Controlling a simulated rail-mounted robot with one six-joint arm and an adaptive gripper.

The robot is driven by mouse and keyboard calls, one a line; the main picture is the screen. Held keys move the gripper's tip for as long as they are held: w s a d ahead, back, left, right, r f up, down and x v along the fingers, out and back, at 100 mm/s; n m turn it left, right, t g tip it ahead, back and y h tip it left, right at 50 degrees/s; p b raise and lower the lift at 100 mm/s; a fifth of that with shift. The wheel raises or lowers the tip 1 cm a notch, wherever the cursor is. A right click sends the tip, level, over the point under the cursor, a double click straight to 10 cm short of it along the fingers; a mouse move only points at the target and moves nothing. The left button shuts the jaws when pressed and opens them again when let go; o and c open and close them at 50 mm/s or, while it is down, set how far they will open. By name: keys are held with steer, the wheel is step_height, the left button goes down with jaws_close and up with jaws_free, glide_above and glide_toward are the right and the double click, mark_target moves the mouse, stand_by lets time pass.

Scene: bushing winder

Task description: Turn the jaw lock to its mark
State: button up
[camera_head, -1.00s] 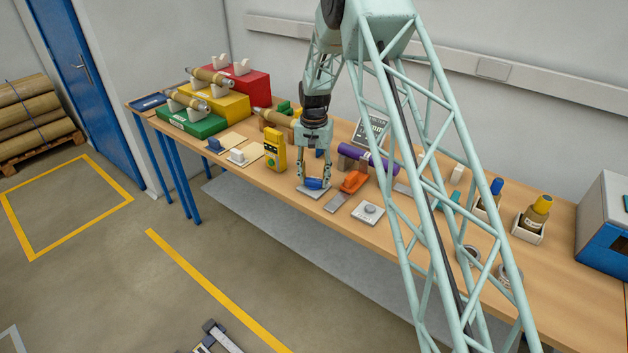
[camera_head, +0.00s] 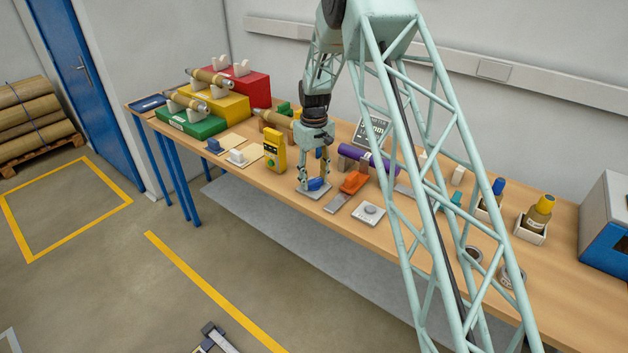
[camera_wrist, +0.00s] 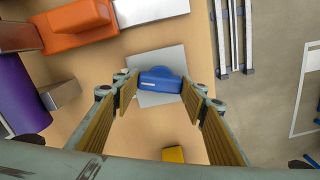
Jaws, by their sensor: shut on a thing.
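The jaw lock is a blue knob (camera_head: 317,184) on a flat grey plate (camera_head: 303,192) near the front edge of the bench. In the wrist view the blue knob (camera_wrist: 160,80) lies across the middle of the grey plate (camera_wrist: 172,56). My gripper (camera_head: 314,184) points down over it, with one finger at each end of the knob. In the wrist view my gripper (camera_wrist: 160,86) is shut on the knob. The fingers hide the knob's ends. I cannot make out the mark clearly.
An orange block (camera_head: 354,182) with a metal plate in front stands just right of the lock, with a purple cylinder (camera_head: 378,160) behind. A yellow device (camera_head: 275,150) stands to the left. A dial plate (camera_head: 370,210) lies right of the lock.

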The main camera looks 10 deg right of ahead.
mark_target(314, 180)
steer(key=shift+n, duration=2.1)
steer(key=o, duration=0.8)
steer(key=shift+o, duration=0.2)
steer(key=shift+r, duration=0.1)
step_height(314, 180, up, 12)
